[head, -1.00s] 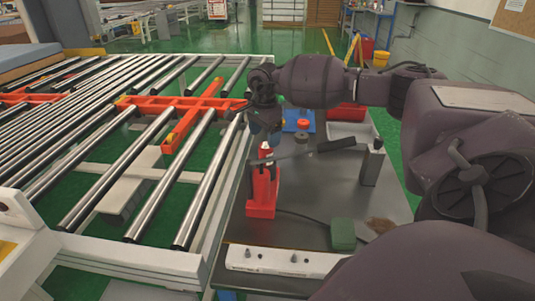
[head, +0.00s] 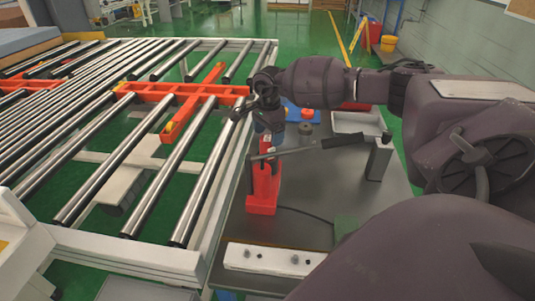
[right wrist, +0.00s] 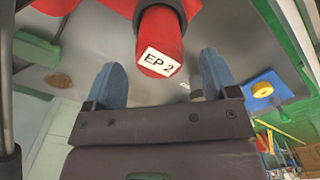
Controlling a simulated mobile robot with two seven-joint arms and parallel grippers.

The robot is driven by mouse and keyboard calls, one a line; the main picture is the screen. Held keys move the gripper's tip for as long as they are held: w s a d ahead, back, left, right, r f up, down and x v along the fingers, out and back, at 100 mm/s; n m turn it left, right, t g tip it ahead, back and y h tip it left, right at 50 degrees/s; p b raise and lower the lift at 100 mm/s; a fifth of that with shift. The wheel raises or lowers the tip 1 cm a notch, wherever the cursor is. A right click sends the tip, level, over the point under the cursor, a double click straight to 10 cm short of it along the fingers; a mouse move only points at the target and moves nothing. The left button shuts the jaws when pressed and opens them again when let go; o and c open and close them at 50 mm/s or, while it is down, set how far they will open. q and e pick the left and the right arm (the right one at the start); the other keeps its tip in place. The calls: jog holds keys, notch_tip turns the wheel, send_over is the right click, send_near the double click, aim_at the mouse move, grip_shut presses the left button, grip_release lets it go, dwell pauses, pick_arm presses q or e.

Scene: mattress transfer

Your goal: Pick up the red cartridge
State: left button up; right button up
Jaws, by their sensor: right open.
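The red cartridge (right wrist: 161,40) carries a white "EP 2" label on its end in the right wrist view. In the head view the cartridge (head: 264,182) stands upright in a red holder (head: 262,206) on the grey table. My right gripper (head: 268,137) is above it and partly hides its top. In the right wrist view the blue fingers of this gripper (right wrist: 163,62) are open, one on each side of the cartridge's labelled end, with gaps showing. My left gripper is not in view.
A roller conveyor (head: 120,170) runs along the left. A white bar (head: 270,258) lies in front.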

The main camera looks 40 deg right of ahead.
aim_at(268, 147)
jog(key=shift+a+f, duration=0.15)
jog(key=shift+f, duration=2.5)
jog(key=shift+c, duration=0.3)
jog(key=shift+r, duration=0.1)
jog(key=c, duration=1)
